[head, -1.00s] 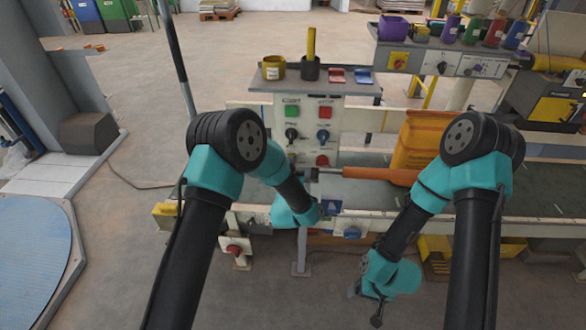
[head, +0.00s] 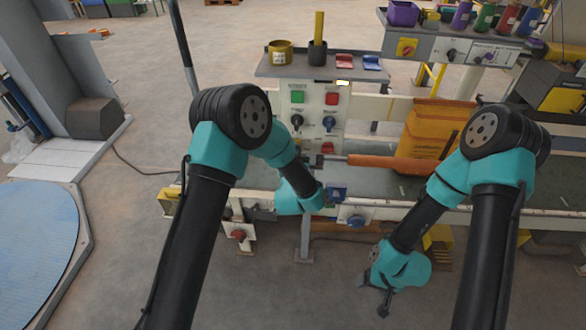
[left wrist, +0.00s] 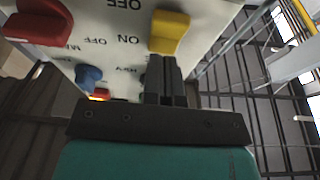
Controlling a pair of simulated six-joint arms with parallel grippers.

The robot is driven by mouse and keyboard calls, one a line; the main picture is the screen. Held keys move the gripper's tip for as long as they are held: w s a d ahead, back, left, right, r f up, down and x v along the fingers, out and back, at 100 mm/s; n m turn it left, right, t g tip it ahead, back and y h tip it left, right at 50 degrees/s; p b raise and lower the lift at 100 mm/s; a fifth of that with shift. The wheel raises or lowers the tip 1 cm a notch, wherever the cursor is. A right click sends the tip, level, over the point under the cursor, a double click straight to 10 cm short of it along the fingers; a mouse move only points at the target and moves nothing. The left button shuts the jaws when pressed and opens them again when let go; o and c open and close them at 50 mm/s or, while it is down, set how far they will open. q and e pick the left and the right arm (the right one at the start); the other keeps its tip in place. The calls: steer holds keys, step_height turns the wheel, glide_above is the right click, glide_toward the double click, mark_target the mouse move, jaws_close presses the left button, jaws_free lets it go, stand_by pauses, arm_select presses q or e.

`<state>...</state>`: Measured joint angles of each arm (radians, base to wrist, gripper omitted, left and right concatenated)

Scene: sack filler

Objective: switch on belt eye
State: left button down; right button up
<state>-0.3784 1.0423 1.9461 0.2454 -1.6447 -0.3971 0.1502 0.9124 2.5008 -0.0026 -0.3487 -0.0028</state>
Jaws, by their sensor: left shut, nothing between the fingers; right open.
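The control panel (head: 312,136) stands on the belt frame with a green button, red buttons and dark knobs. Its labels are too small to read in the head view, so I cannot tell which control is the belt eye. In the left wrist view a panel face shows upside down, with a yellow switch (left wrist: 170,32), a red switch (left wrist: 38,22) and a blue knob (left wrist: 88,78). ON and OFF marks lie beside the yellow switch. My left gripper (left wrist: 166,72) is shut and empty, its tips close to the yellow switch; contact is unclear. My right gripper (head: 384,297) is open and empty, low before the frame.
A shelf (head: 290,66) over the panel holds a yellow cup (head: 280,53) and a dark cup. An orange bar (head: 385,162) and an orange sack (head: 432,127) are to the right.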

arm_select(q)
steer(key=s, duration=1.3)
steer(key=shift+a, duration=0.35)
steer(key=s+a+f+g+h, duration=0.1)
steer(key=a+f+g, duration=0.4)
steer(key=f, duration=0.3)
steer(key=s+a+f+g, duration=0.1)
steer(key=a+f+g, duration=0.35)
steer(key=f, duration=0.35)
steer(key=s+a+f+n+g+h, duration=0.1)
steer(key=s+a+f+g, duration=0.3)
steer(key=s, duration=0.5)
steer(key=s+a+f+n+g+h, duration=0.1)
steer(key=s+a+f+g, duration=0.4)
steer(key=s, duration=0.4)
steer(key=shift+s+a+g, duration=0.2)
steer(key=shift+a+g, duration=0.05)
steer(key=shift+g, duration=0.5)
